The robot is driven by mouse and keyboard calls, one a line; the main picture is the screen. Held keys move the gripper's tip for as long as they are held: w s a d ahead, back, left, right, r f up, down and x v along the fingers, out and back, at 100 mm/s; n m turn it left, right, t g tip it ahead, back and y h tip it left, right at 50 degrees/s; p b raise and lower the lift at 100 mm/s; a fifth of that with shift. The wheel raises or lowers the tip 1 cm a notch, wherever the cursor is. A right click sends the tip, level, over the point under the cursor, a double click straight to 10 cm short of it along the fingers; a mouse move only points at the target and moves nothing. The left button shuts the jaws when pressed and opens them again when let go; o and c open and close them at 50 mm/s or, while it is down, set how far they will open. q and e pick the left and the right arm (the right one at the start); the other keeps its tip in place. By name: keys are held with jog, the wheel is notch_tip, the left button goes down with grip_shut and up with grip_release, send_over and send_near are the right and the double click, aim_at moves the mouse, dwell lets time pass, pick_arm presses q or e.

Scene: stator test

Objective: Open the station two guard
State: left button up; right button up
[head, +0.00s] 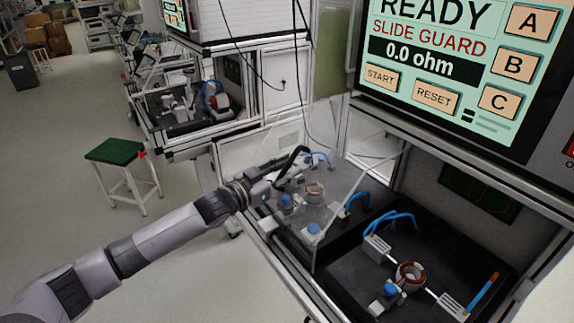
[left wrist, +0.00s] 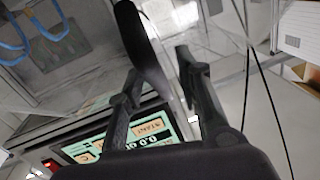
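The near station's guard (head: 330,240) is a clear panel with a pale frame, standing around the left part of the black work deck (head: 345,297). My left gripper (head: 283,172) is at the guard's far left side, beside small fixtures seen through the panel. In the left wrist view, my two black fingers (left wrist: 158,70) stand apart. A dark curved bar, perhaps a handle, lies between them, with a bright strip showing toward the right finger. Firm contact cannot be made out. The screen (head: 440,55) reads READY, SLIDE GUARD and 0.0 ohm. My right gripper is out of view.
A copper-wound stator (head: 410,276) sits on the uncovered right part of the deck, near blue cables (head: 400,218) and clamps. A green-topped stool (head: 115,151) stands left on open floor. A similar station (head: 190,105) stands behind. Thin black cables hang beyond the guard.

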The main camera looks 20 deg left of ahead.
pick_arm(q)
jog(key=shift+d, duration=0.1)
jog(key=shift+c, duration=0.2)
grip_shut()
dwell(0.7)
